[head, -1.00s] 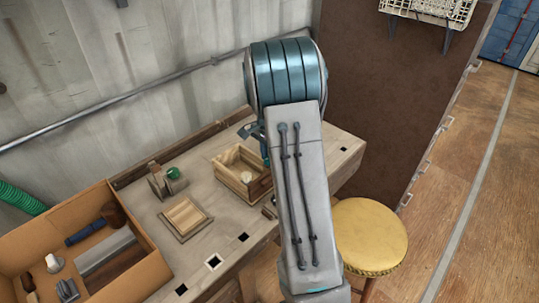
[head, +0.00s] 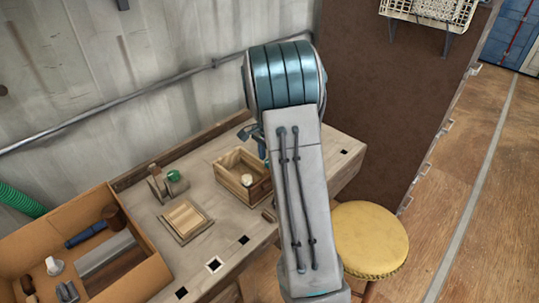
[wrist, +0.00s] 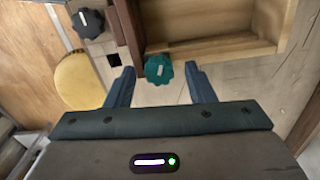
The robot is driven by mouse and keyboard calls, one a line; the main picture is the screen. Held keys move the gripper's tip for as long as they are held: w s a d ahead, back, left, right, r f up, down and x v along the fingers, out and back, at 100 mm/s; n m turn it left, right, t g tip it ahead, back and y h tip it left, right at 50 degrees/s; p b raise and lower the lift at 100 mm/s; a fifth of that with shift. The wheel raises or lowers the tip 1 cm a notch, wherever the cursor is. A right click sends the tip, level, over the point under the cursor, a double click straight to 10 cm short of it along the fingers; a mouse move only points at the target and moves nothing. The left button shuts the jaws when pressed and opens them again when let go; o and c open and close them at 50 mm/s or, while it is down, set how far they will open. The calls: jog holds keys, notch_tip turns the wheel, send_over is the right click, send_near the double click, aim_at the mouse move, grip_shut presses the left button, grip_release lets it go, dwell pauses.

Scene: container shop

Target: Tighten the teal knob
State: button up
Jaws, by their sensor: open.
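The teal knob (wrist: 158,69) is lobed with a pale mark on its face. In the wrist view it sits below the front edge of a light wooden box (wrist: 225,48), beside a dark wood piece. My gripper (wrist: 160,76) is open, with one blue-grey finger to each side of the knob and a gap on both sides. The fingers do not visibly touch it. In the head view my arm covers the right side of the bench, and I cannot make out the teal knob there.
A black knob (wrist: 88,23) is up left in the wrist view. In the head view a green knob (head: 174,176) sits on a small wooden fixture near a slatted wooden block (head: 185,217). A tool box (head: 150,262) is at left, a yellow stool (head: 370,240) at right.

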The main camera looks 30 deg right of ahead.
notch_tip(320, 180, up, 14)
dwell(0.5)
jog(key=shift+f, duration=0.1)
jog(key=s+a+r+n+t, duration=0.25)
jog(key=s+a+n, duration=0.45)
jog(key=s+a, duration=0.4)
jog(key=s+a+f+n, duration=0.1)
jog(key=s+a+n, duration=0.1)
jog(key=s+n, duration=0.2)
jog(key=s+a+f+n, duration=0.2)
jog(key=s+n, duration=0.2)
jog(key=s, duration=0.6)
jog(key=shift+s+a+f, duration=0.3)
jog(key=shift+s+a, duration=0.05)
jog(key=shift+a, duration=0.05)
jog(key=shift+t, duration=0.25)
